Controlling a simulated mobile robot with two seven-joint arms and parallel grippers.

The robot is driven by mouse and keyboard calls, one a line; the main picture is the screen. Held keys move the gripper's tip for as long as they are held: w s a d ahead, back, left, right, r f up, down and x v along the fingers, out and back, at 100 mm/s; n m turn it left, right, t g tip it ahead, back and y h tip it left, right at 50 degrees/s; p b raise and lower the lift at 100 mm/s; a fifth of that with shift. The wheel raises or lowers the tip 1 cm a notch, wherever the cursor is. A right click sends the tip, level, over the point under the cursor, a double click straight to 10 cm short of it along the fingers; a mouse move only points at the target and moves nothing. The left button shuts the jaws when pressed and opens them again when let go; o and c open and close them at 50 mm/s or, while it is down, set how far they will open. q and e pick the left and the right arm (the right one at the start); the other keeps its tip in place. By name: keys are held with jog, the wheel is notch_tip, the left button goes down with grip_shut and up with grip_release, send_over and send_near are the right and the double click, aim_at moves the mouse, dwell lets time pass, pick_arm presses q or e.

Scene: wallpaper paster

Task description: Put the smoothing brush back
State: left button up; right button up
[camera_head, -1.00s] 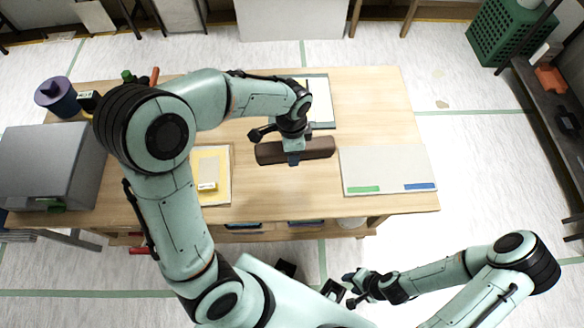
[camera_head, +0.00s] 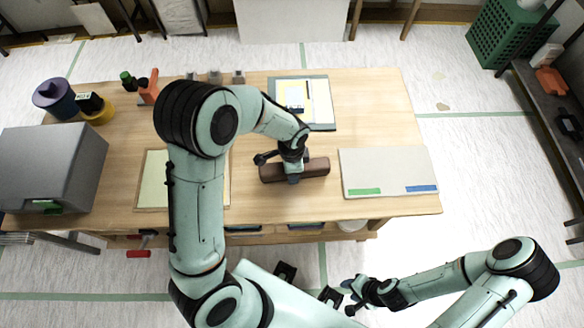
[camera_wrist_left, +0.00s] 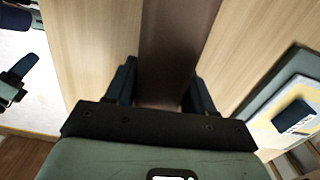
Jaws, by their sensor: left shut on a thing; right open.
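The smoothing brush looks like a long brown bar (camera_head: 316,167), lying crosswise over the middle of the table near its front half. My left gripper (camera_head: 293,177) is shut on it near its middle, from above. In the left wrist view the brown bar (camera_wrist_left: 172,50) runs between the two dark fingers (camera_wrist_left: 160,90). I cannot tell whether the bar touches the tabletop. My right gripper (camera_head: 352,297) is open and empty, low in front of the table, away from the brush.
A pale board (camera_head: 388,160) with green and blue strips lies right of the brush. Behind is a dark mat (camera_head: 320,117) with sheets and a small block (camera_head: 294,107). A grey box (camera_head: 50,160) stands at left. My left arm hides part of a pale panel (camera_head: 152,180).

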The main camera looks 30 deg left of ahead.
pick_arm(q)
jog(key=shift+f, duration=0.3)
jog(key=o, duration=1.1)
jog(key=shift+c, duration=0.2)
jog(key=shift+r, duration=0.1)
jog(key=shift+r, duration=0.2)
notch_tip(320, 180, up, 13)
jog(key=shift+p, duration=0.45)
jog(key=shift+s+a, duration=0.1)
